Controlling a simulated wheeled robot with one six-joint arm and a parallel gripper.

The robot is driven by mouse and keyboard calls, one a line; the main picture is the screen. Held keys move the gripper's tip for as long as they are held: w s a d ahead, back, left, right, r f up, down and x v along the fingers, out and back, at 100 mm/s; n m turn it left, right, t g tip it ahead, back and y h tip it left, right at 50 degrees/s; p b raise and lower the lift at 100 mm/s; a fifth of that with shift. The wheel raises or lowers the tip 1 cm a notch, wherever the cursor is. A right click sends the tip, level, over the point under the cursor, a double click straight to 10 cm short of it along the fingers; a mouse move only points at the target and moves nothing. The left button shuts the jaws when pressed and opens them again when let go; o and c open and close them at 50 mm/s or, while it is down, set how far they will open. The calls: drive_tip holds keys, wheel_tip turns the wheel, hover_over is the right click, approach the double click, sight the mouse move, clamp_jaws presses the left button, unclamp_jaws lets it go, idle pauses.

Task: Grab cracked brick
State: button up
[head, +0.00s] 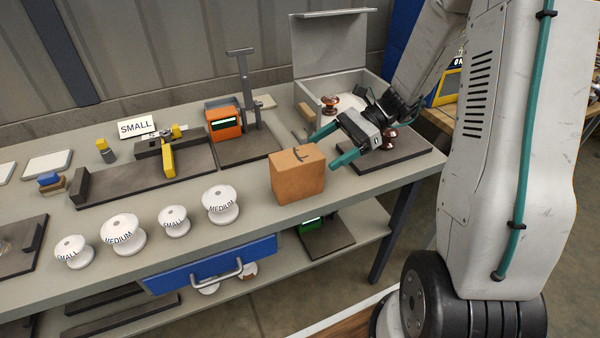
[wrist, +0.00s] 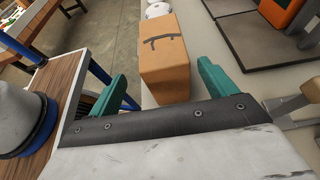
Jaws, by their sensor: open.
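The cracked brick (head: 297,175) is an orange-brown block with a dark crack mark on its top. It stands upright on the bench near the front edge. In the wrist view the brick (wrist: 164,68) lies ahead of my gripper, roughly between the lines of the two fingers. My gripper (head: 335,147) has two teal fingers spread apart, with nothing between them. It is just to the right of the brick and above the bench. In the wrist view the fingers (wrist: 160,85) show on both sides, short of the brick or beside its near end.
Several white insulators labelled small and medium, such as this one (head: 220,204), stand left of the brick. An orange device (head: 223,125) is behind it. An open grey box (head: 335,50) stands at the back. A dark mat (head: 405,150) lies right. A blue drawer (head: 210,264) is below.

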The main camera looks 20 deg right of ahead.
sight(303, 160)
drive_tip(key=x, duration=0.7)
drive_tip(key=shift+w, duration=0.3)
drive_tip(key=c, duration=1.3)
drive_tip(key=shift+r, duration=0.1)
drive_tip(key=shift+c, duration=0.4)
drive_tip(key=shift+r, duration=0.1)
